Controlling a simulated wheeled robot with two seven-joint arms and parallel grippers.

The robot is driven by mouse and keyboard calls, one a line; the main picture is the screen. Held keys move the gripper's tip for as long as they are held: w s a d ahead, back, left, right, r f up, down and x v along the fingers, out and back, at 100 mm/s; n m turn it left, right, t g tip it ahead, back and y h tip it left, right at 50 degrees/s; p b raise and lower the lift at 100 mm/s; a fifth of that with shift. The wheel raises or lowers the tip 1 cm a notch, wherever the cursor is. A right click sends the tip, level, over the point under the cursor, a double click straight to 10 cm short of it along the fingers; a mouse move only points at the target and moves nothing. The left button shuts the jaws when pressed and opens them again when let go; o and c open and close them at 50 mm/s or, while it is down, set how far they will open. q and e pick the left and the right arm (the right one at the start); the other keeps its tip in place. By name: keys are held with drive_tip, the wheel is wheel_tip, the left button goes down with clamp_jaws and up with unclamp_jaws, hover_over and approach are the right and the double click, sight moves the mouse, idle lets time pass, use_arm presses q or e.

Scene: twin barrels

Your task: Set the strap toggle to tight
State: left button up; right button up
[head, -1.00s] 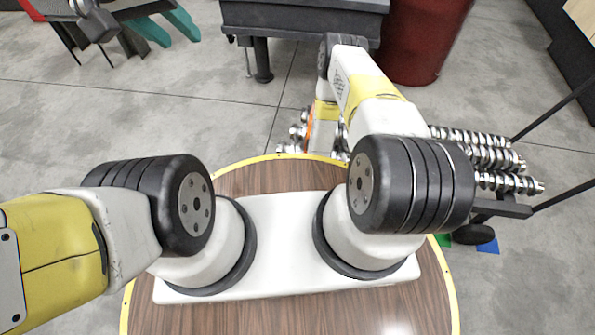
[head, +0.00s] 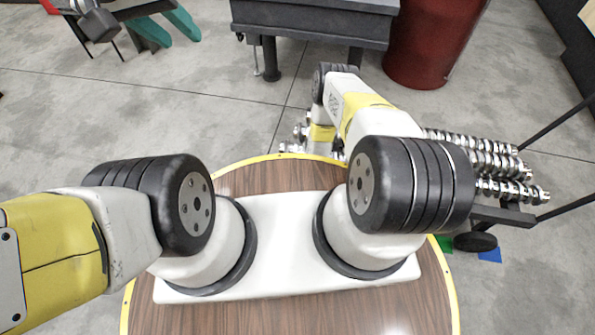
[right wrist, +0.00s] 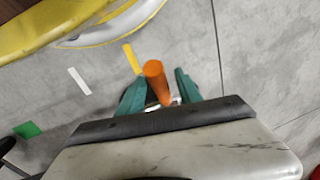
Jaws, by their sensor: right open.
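In the right wrist view my right gripper (right wrist: 160,90) has its two teal fingers apart. An orange rod (right wrist: 155,82) with a rounded end shows between them, with gaps on both sides. I cannot tell whether this rod is the strap toggle, and no strap is clear in either view. In the head view my right gripper is hidden beyond my own arm. My left gripper (head: 166,30) is at the top left of the head view, its teal fingers apart and nothing between them.
A dark red barrel (head: 432,40) stands at the top right. A dark workbench (head: 315,22) stands to its left. A cart (head: 505,213) with several metal crankshafts (head: 480,160) is at the right. Grey floor (head: 150,120) at the left is open.

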clamp_jaws()
idle(1.4)
